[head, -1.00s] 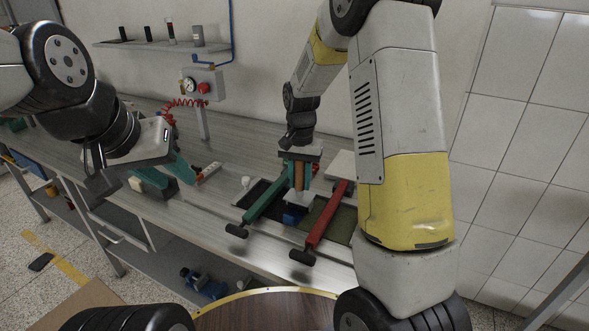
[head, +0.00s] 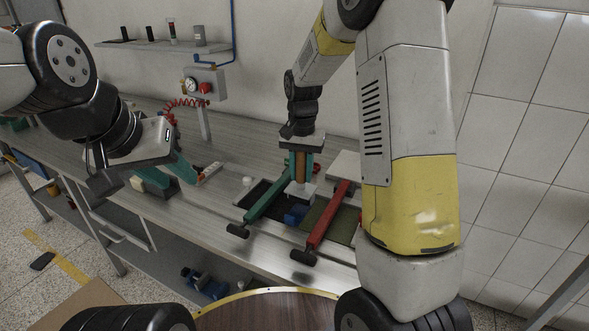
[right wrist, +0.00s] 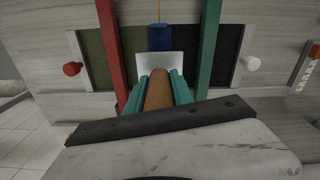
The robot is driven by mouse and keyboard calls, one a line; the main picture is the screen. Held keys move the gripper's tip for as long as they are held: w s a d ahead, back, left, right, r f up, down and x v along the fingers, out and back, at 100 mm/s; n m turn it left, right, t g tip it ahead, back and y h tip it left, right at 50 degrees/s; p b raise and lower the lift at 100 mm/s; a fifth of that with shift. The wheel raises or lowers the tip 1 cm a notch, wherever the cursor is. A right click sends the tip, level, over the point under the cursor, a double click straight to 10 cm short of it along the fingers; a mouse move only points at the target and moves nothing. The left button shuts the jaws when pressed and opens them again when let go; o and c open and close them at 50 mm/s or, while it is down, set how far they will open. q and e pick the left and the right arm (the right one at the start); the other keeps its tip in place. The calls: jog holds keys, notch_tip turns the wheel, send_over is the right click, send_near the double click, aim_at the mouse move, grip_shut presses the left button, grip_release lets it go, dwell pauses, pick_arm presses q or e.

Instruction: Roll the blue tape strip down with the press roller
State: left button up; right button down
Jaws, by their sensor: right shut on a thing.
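My right gripper (head: 301,167) is shut on the brown handle of the press roller (right wrist: 158,92), which stands upright between the teal fingers. A white part (head: 300,190) shows below the fingers and also in the right wrist view (right wrist: 160,65). A blue piece (head: 296,214) lies just in front of it, between the green and red bars; it also shows in the right wrist view (right wrist: 160,38). I cannot tell whether it is the tape strip itself. Contact under the roller is hidden. My left gripper (head: 168,172) hangs at the left with its teal fingers apart, seemingly empty.
A green bar (head: 266,203) and a red bar (head: 328,219) flank the work spot, over a dark panel (right wrist: 228,55) and an olive panel (right wrist: 95,55). A red knob (right wrist: 72,69) and a white knob (right wrist: 252,63) stand outside.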

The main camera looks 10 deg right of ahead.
aim_at(301, 159)
jog(key=shift+r, duration=2.1)
